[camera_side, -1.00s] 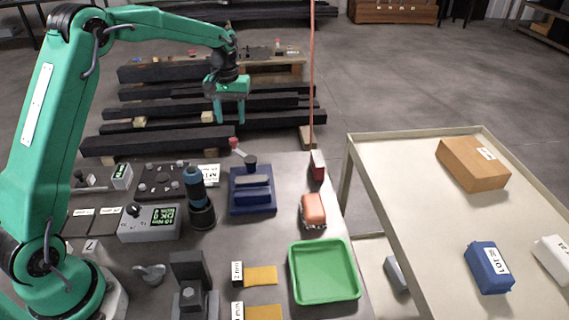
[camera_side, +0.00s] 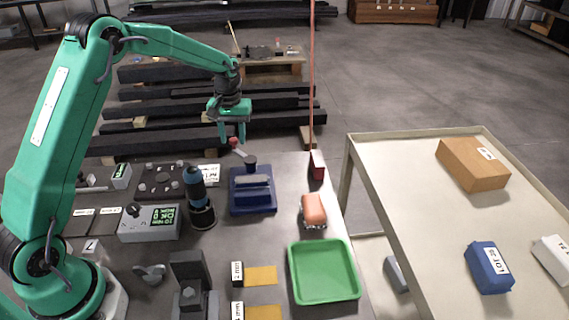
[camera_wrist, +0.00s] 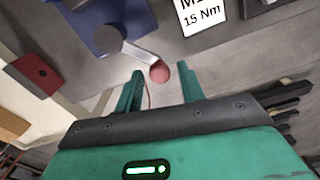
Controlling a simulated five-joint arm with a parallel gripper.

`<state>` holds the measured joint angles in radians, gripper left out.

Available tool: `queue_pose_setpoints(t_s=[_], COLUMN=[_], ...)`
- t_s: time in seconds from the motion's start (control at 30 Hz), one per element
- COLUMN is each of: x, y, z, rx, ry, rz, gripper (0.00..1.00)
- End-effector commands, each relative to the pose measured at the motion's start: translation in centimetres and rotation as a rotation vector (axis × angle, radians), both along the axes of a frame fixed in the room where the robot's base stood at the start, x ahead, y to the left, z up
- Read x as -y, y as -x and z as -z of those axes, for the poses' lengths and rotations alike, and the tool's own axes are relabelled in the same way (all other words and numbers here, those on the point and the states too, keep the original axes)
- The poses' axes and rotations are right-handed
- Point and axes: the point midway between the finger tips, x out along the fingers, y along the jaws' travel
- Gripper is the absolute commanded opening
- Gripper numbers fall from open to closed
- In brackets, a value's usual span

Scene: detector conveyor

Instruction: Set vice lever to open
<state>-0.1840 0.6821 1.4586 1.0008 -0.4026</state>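The blue vice (camera_side: 252,205) stands near the far edge of the grey bench. Its lever (camera_side: 242,152) is a pale bar that rises from a dark pivot at the back of the vice, tilted up to the left, and ends in a red knob (camera_side: 233,142). In the wrist view the vice (camera_wrist: 80,22) is at the upper left, and the red knob (camera_wrist: 160,72) shows between the fingertips. My gripper (camera_side: 232,140) is open and empty, with its fingers pointing down around or just above the knob. Contact cannot be made out.
A blue-black cylindrical tool (camera_side: 198,195) stands left of the vice. A red block (camera_side: 317,165), an orange-topped item (camera_side: 313,208) and a green tray (camera_side: 293,272) lie to the right and front. Dark beams (camera_side: 150,142) lie beyond the bench.

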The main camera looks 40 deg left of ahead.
Motion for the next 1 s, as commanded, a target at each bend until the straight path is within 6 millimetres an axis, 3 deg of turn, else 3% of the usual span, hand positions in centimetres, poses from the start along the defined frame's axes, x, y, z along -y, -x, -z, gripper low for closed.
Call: queue_pose_setpoints(t_s=[0.03, 0.2, 0.67, 1.0], x=[0.0, 0.0, 0.0, 0.4], y=[0.0, 0.0, -0.4, -1.8], z=[0.0, 0.0, -0.1, -0.1], rx=[0.0, 0.0, 0.0, 0.001], ry=[0.0, 0.0, 0.0, -0.001], rz=[0.0, 0.0, 0.05, 0.253], gripper=[0.29, 0.0, 0.0, 0.0])
